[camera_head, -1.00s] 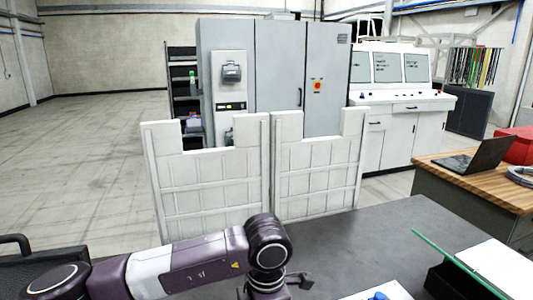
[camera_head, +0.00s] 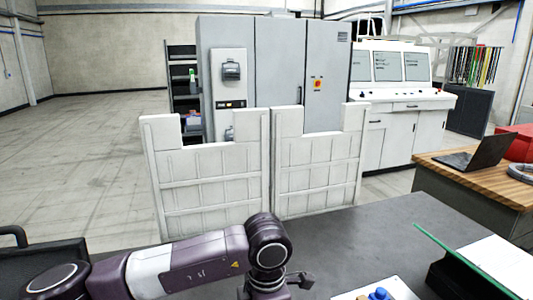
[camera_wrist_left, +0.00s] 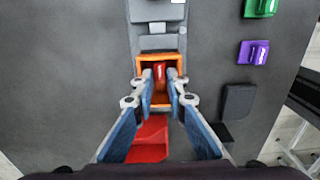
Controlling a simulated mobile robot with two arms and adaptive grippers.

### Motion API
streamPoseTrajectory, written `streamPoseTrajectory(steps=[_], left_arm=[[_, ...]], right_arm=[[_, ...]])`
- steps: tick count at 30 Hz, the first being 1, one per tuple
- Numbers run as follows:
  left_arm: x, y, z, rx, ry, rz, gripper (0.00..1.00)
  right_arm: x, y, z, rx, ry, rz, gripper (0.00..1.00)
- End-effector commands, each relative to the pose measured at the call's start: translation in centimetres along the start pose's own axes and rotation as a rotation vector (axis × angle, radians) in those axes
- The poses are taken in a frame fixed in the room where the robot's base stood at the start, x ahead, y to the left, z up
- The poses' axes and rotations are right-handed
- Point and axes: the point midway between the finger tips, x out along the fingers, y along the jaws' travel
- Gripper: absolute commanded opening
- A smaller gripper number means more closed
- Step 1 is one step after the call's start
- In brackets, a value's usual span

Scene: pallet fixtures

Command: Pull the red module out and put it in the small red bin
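The red module (camera_wrist_left: 159,71) sits inside an orange frame (camera_wrist_left: 181,62) in the left wrist view. My left gripper (camera_wrist_left: 160,77) reaches down into the orange frame, one fingertip on each side of the red module. I cannot tell whether the fingertips press on it or leave a small gap. A small red bin (camera_wrist_left: 150,140) lies below the frame in the picture, partly behind the fingers. In the head view my left arm crosses the bottom, and its fingers are out of the frame. My right gripper is in neither view.
Green (camera_wrist_left: 259,8) and purple (camera_wrist_left: 254,52) blocks lie at the wrist view's right, above a dark block (camera_wrist_left: 237,101). Grey blocks (camera_wrist_left: 157,43) line up above the orange frame. White panels (camera_head: 210,180) stand behind the dark table (camera_head: 350,235). A blue part (camera_head: 379,294) shows at the bottom.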

Motion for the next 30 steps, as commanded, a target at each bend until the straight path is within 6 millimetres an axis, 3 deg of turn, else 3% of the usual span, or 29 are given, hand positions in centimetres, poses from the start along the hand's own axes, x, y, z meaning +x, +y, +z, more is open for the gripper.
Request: streamPoseTrajectory(steps=[30], left_arm=[[-0.07, -0.01, 0.0, 0.0, 0.0, 0.0, 0.13]], right_arm=[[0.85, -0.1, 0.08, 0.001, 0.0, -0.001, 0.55]])
